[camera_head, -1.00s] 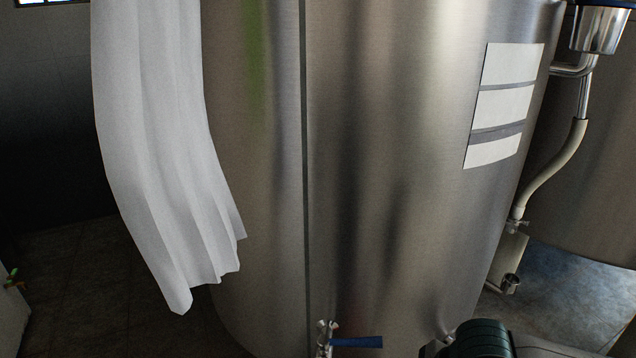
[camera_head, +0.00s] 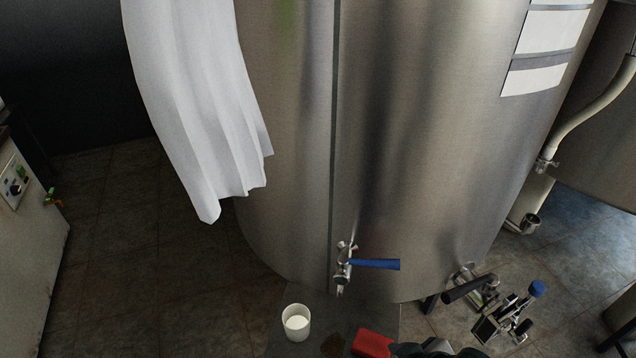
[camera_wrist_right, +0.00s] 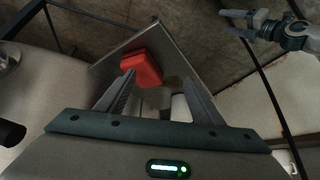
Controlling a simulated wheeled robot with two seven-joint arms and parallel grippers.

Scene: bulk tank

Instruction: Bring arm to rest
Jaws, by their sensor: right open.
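My right gripper (camera_wrist_right: 158,80) is open in the right wrist view, its two fingers apart. A red block (camera_wrist_right: 142,67) shows beyond the left finger. A white cup (camera_wrist_right: 180,108) shows partly between the fingers, and I see no contact with it. In the head view the white cup (camera_head: 296,325) stands upright on a grey stand (camera_head: 290,350) below the tank, with the red block (camera_head: 373,343) to its right. A dark part at the bottom edge beside the block may be my right arm. My left gripper (camera_wrist_right: 226,22) shows in the right wrist view, its fingers apart and empty.
The large steel tank (camera_head: 420,170) fills the middle, with a blue-handled valve (camera_head: 374,264) low on its front. A white cloth (camera_head: 195,90) hangs at its left. A cabinet (camera_head: 25,250) stands at far left. Metal fittings (camera_head: 505,318) lie low right. Floor between cabinet and tank is clear.

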